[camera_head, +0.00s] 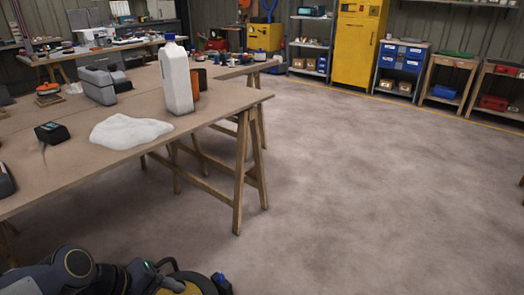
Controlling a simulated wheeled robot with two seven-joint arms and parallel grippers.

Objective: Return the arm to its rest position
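My own dark arm links come in along the bottom left edge, below the workbench and apart from it. They end near a round black and yellow part with a small blue piece, cut off by the bottom edge; I cannot tell what that part is. No gripper fingers show in the head view, so neither gripper can be seen. My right arm does not show at all.
A wooden trestle workbench (55,184) fills the left. On it are a white bottle (177,82), a crumpled white cloth (130,132), a grey case (97,86) and a small dark device (52,133). Shelves and a yellow cabinet (354,50) line the back. The floor (370,200) is clear.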

